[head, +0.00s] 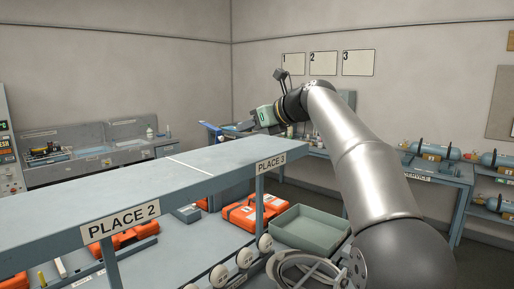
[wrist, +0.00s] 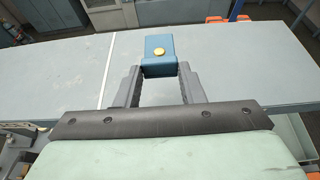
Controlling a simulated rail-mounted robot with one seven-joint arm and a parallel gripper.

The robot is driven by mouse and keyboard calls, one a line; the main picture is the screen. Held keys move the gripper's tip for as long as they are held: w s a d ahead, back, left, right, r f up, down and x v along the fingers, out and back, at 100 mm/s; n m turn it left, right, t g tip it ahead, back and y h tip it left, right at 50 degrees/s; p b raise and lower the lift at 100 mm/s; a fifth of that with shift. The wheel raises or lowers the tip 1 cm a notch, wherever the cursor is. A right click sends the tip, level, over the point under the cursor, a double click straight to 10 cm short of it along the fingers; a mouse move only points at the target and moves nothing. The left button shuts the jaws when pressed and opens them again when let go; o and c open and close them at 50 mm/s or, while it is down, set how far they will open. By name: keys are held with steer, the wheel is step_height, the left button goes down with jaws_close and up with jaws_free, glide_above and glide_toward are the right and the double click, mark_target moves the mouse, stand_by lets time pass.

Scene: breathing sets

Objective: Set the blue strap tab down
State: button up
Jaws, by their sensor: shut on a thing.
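The blue strap tab (wrist: 160,42), with a round yellow button on its face, is between my fingertips in the wrist view. My gripper (wrist: 159,72) is shut on its near end, and the rest of the tab sticks out beyond the fingers. Below it in that view is the grey bench top (wrist: 225,70), with a white line to the left of the tab. I cannot tell whether the tab touches the top. In the head view my gripper (head: 244,124) is over the far part of the bench near the PLACE 3 sign (head: 271,163); the tab is too small to make out surely there.
The PLACE 2 sign (head: 120,219) is on the bench's near edge. Below are orange cases (head: 247,214) and an open green tray (head: 306,231). Breathing sets with cylinders (head: 432,149) stand on a bench at right. The bench top between the signs is clear.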

glide_above(257, 160)
steer(key=f, duration=0.5)
steer(key=shift+s+f, duration=0.1)
steer(key=shift+s, duration=0.25)
steer(key=shift+w+f, duration=0.15)
steer(key=shift+f, duration=0.5)
steer(key=shift+w+f, duration=0.15)
steer(key=shift+f, duration=1.05)
steer(key=shift+s+f, duration=0.1)
steer(key=shift+f, duration=0.05)
steer(key=o, duration=1)
steer(key=shift+c, duration=0.2)
